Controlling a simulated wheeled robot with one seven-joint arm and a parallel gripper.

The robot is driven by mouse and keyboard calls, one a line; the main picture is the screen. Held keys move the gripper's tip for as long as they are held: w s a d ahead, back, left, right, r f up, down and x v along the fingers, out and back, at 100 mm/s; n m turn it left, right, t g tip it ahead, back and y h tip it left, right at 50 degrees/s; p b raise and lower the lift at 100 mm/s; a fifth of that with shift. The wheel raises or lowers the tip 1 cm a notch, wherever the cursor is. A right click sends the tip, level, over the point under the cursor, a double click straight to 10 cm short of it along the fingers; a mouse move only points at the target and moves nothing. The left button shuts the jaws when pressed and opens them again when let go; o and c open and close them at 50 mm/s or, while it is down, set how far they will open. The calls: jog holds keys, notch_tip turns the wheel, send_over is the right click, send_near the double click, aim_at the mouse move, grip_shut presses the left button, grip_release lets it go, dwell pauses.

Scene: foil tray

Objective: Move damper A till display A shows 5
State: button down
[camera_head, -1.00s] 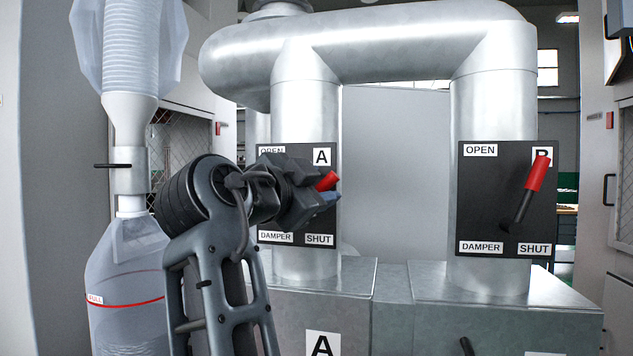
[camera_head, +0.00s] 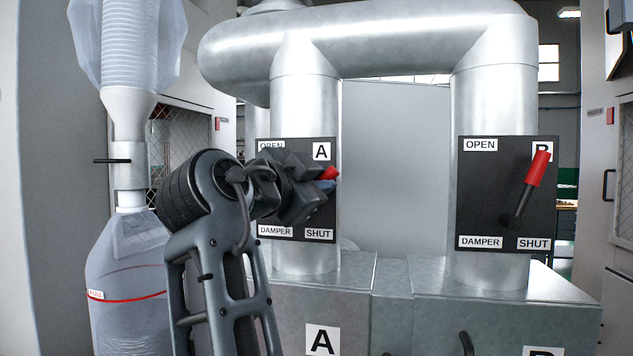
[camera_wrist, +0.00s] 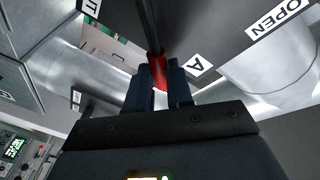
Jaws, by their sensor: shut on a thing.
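Damper A is a dark plate (camera_head: 267,231) on the left metal duct, marked OPEN at top, SHUT at lower right, with an A label. Its lever has a red handle (camera_head: 330,173), mostly hidden by my gripper (camera_head: 318,188) in the head view. In the wrist view the red handle (camera_wrist: 158,72) and its dark rod lie between the two fingers of my gripper (camera_wrist: 156,80), which is shut on it. A green-lit display (camera_wrist: 14,148) shows at the lower left of the wrist view, too small to read; I cannot tell whether it is display A.
Damper B (camera_head: 480,205) with its own red lever (camera_head: 536,170) is on the right duct. Metal boxes (camera_head: 500,290) stand below both ducts. A clear collection bag (camera_head: 120,270) hangs at left, close to my arm.

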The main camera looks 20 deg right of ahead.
jog(key=shift+w+a+r+n+b, duration=0.15)
jog(key=shift+a+n+b, duration=0.1)
jog(key=shift+n+b, duration=0.4)
jog(key=shift+w+a+r+n+b, duration=0.15)
jog(key=shift+r+n+b, duration=0.1)
jog(key=shift+n+b, duration=0.1)
jog(key=c, duration=1)
grip_release()
jog(key=shift+f+b+v, duration=0.2)
jog(key=shift+b+v, duration=0.8)
jog(key=shift+v, duration=2.9)
